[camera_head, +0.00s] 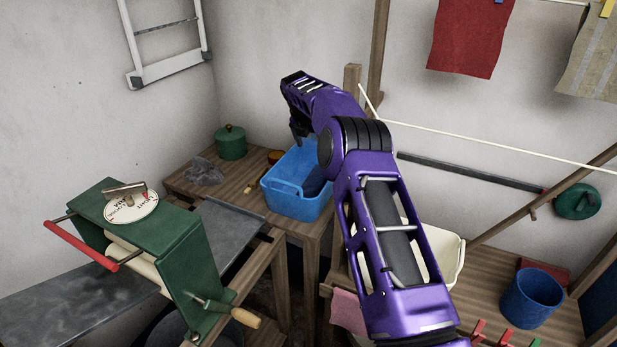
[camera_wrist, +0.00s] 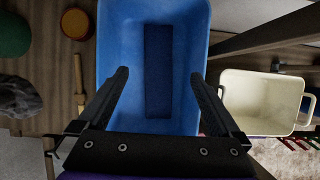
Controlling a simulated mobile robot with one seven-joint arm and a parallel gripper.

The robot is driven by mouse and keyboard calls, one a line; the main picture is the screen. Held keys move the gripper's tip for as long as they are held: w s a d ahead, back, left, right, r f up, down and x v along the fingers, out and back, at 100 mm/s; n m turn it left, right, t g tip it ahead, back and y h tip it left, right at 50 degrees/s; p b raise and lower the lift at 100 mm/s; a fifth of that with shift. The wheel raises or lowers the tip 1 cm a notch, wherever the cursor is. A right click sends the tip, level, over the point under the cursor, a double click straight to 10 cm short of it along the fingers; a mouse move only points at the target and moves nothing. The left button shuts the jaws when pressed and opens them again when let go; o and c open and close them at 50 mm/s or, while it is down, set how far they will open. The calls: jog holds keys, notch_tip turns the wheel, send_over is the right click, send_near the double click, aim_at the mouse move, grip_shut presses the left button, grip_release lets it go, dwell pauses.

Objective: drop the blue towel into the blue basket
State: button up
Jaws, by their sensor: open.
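The blue basket (camera_head: 283,200) is a rectangular open tub on the wooden bench by the back wall. Its rim and walls fill the upper middle of the wrist view (camera_wrist: 112,45). A dark blue folded strip, which looks like the blue towel (camera_wrist: 158,70), lies flat on the basket's floor. In the head view, the basket's near wall and my arm hide most of its inside. My gripper (camera_head: 299,132) is above the basket, pointing down. In the wrist view, its two fingers (camera_wrist: 160,75) are spread wide on either side of the strip, with nothing held between them.
A green lidded pot (camera_head: 230,143), a grey crumpled cloth (camera_head: 203,172) and a small orange-lidded tin (camera_head: 275,156) stand left of the basket. A cream tub (camera_wrist: 262,100) is to the right. A green mangle (camera_head: 150,240) stands front left, a round blue bucket (camera_head: 532,298) far right.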

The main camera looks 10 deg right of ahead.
jog(key=v, duration=1.7)
jog(key=shift+a+r, duration=0.1)
